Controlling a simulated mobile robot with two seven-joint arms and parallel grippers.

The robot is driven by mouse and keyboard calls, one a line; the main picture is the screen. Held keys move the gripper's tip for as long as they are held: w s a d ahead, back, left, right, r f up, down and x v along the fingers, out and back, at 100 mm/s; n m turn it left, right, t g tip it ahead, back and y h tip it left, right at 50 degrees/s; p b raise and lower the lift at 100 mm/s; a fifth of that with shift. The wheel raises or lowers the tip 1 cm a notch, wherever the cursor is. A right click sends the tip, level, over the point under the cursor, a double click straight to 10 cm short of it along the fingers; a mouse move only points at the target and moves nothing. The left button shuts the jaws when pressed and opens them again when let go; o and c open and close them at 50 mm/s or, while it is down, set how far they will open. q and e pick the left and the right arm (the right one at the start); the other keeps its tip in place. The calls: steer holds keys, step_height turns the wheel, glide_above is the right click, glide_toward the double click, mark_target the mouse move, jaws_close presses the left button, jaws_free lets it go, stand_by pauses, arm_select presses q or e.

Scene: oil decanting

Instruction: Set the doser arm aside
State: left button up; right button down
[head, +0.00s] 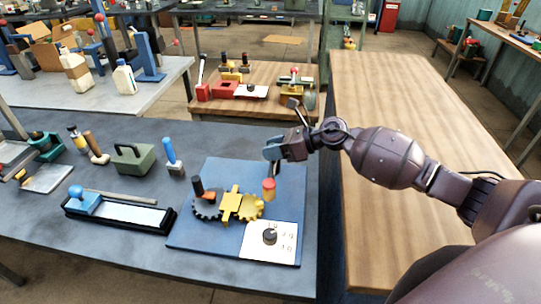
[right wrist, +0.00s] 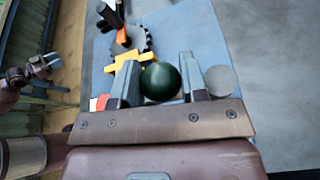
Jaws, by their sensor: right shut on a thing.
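My right gripper (head: 272,152) hangs over the back right of a blue board (head: 190,228). In the right wrist view its two fingers (right wrist: 157,85) are shut around a part with a dark green ball (right wrist: 160,81). The rest of that part is mostly hidden, and I cannot tell for sure that it is the doser arm.
A white dial plate (head: 270,243) is at the board's front right. A blue-handled tool (head: 171,155), a green block with a handle (head: 133,158) and a long black tray (head: 120,213) stand to the left. The wooden table (head: 375,90) at right has a wide bare top.

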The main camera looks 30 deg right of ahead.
steer(key=n+g+b, duration=0.1)
steer(key=y+b, duration=0.1)
steer(key=b, duration=0.1)
steer(key=d+f+n+g+b, duration=0.1)
steer(key=b, duration=0.1)
steer(key=shift+s+n+g+y, duration=0.25)
steer(key=shift+n+g+y, duration=0.05)
steer(key=shift+d+n+g+b, duration=0.15)
steer(key=shift+n+g+b, duration=0.2)
steer(key=shift+b, duration=0.2)
arm_select(q)
step_height(320, 180, down, 10)
steer(key=g+b, duration=0.1)
steer(key=b, duration=0.3)
steer(key=shift+s+d+f, duration=0.25)
steer(key=shift+d, duration=0.05)
arm_select(e)
steer(key=n+g, duration=0.1)
steer(key=d+n+g, duration=0.1)
steer(key=n+g+y, duration=0.1)
steer(key=shift+s+d+r+g, duration=0.25)
steer(key=shift+d+r+g, duration=0.05)
steer(key=shift+g, duration=0.05)
steer(key=shift+r, duration=0.15)
arm_select(q)
steer(key=shift+d, duration=0.15)
arm_select(e)
steer(key=c, duration=0.7)
jaws_free()
